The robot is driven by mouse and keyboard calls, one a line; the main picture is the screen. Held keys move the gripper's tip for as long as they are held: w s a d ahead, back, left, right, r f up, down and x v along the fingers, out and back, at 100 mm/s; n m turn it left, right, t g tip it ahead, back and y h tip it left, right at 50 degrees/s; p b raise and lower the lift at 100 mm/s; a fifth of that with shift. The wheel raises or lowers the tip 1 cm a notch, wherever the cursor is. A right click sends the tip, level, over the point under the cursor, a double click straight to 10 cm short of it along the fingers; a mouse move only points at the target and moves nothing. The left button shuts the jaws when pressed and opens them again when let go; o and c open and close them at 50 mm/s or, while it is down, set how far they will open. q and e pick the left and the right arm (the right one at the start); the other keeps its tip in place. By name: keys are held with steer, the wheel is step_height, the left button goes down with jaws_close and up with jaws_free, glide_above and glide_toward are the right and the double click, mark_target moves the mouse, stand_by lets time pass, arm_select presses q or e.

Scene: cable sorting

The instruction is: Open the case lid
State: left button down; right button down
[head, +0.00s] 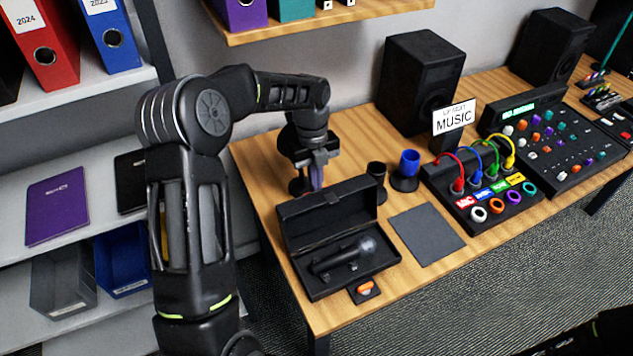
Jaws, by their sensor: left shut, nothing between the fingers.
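The black case (381,262) sits near the left front of the wooden table. Its lid (328,212) stands raised at the back edge, so the case is open. A dark microphone (345,255) with a grey head lies inside it. A small black piece with an orange part (365,289) is at the case's front edge. My left gripper (317,184) points down just behind the raised lid, shut and empty. The lid hides part of its lower end, and I cannot tell whether it touches the lid. My right gripper is not in view.
Right of the case lie a dark flat mat (427,235) and a blue-topped holder (407,170). Farther right are a cable box (480,190) with coloured cables, a MUSIC sign (454,117), a mixer (560,145) and speakers (418,80). Shelves with binders stand at left.

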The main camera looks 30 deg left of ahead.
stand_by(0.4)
arm_select(q)
step_height(320, 180, up, 8)
steer(key=b, duration=0.1)
steer(key=shift+w+a, duration=0.3)
steer(key=shift+a, duration=0.05)
steer(key=shift+f, duration=0.15)
